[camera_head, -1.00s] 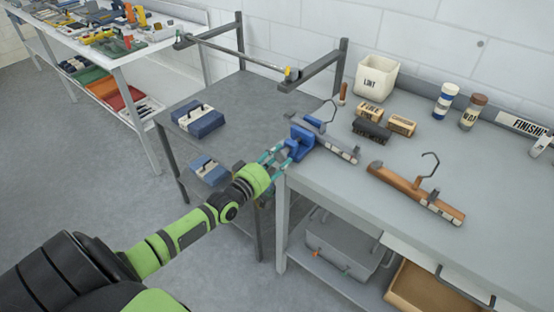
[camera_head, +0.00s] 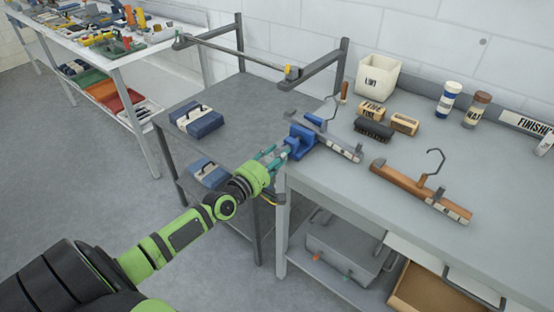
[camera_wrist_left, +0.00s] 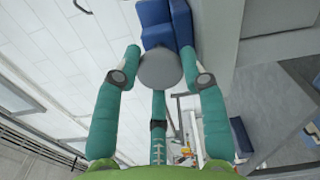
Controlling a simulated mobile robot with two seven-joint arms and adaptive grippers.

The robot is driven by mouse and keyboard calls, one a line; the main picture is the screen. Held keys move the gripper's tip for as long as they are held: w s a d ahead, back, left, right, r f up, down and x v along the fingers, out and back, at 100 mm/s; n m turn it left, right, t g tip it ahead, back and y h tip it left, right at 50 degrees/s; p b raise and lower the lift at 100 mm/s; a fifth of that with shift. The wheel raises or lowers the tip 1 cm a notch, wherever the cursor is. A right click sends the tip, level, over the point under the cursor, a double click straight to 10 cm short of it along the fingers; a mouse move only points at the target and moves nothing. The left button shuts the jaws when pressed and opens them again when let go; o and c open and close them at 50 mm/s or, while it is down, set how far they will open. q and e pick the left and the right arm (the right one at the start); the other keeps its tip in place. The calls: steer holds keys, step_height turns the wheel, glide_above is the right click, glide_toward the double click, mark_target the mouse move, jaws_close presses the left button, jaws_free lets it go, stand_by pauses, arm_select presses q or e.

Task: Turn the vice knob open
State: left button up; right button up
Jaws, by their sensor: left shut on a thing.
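A blue vice (camera_head: 301,146) is mounted at the near left corner of the grey bench and has a grey hanger-like bar across it. Its round grey knob (camera_wrist_left: 160,70) faces the left wrist camera, with the blue vice body (camera_wrist_left: 166,22) just behind. My left gripper (camera_head: 279,155) has teal fingers and is at the vice's near left side. In the left wrist view its fingertips (camera_wrist_left: 160,72) close around the knob from both sides, with a third finger below. The knob is mostly hidden by the fingers in the head view. My right gripper is not in view.
A wooden hanger (camera_head: 415,190) lies on the bench to the right, with brushes (camera_head: 373,130), a white bin (camera_head: 377,76) and bottles behind. A lower grey table (camera_head: 225,110) with blue cases stands left of the vice. Bare bench lies between vice and hanger.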

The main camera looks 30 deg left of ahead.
arm_select(q)
steer(key=shift+r+n+p, duration=0.1)
steer(key=shift+n+p, duration=0.5)
steer(key=shift+n, duration=7)
steer(key=o, duration=0.9)
steer(key=shift+s, duration=0.1)
steer(key=s, duration=0.8)
steer(key=s+a, duration=0.1)
steer(key=s, duration=0.2)
steer(key=shift+s, duration=0.4)
